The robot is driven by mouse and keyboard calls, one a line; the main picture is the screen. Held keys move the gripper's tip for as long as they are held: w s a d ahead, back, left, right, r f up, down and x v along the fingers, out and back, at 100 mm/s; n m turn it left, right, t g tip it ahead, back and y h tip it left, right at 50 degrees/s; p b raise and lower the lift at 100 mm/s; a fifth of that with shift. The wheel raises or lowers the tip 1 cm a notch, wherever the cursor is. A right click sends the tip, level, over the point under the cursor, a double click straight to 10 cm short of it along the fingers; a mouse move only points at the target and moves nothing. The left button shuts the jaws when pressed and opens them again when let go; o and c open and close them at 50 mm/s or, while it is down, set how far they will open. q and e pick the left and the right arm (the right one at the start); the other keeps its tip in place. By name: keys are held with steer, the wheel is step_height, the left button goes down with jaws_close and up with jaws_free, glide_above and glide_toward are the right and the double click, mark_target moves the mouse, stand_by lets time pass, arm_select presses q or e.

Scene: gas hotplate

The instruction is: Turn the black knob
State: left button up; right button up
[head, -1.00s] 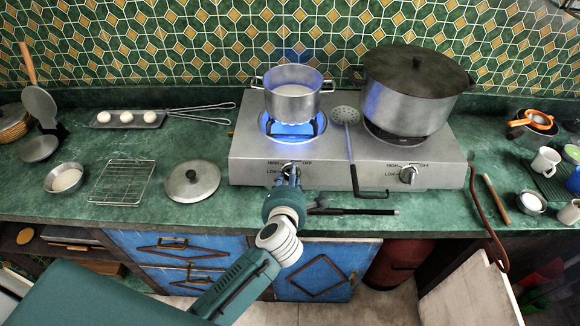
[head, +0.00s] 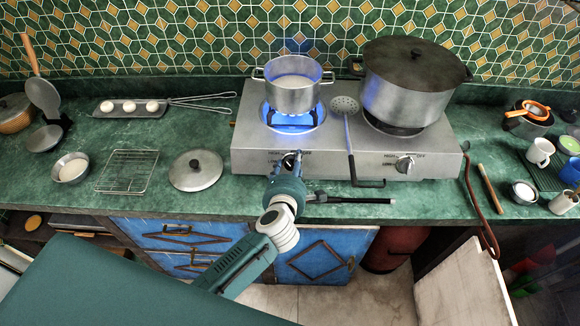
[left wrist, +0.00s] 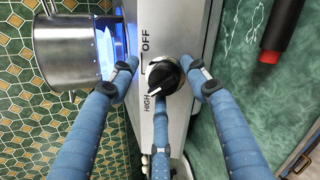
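The black knob (left wrist: 163,75) sits on the steel front of the hotplate (head: 345,160), below the left burner. In the left wrist view its white pointer line points toward the HIGH mark. My left gripper (head: 290,163) is in front of this knob. In the left wrist view its blue fingers (left wrist: 163,75) stand open around the knob, with visible gaps beside it; contact cannot be made out. In the head view the gripper partly hides the knob. A blue flame burns at the left burner (head: 292,122). My right gripper is not in view.
A steel pot (head: 292,92) stands on the lit burner, and a large lidded pot (head: 410,95) on the right one. A dark rod (head: 355,200) lies near the counter edge.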

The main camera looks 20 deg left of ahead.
arm_select(q)
steer(key=shift+f, duration=0.2)
steer(key=shift+s, duration=0.25)
steer(key=v, duration=1.1)
steer(key=shift+s+r, duration=0.25)
steer(key=shift+r, duration=0.05)
steer(key=shift+d, duration=0.1)
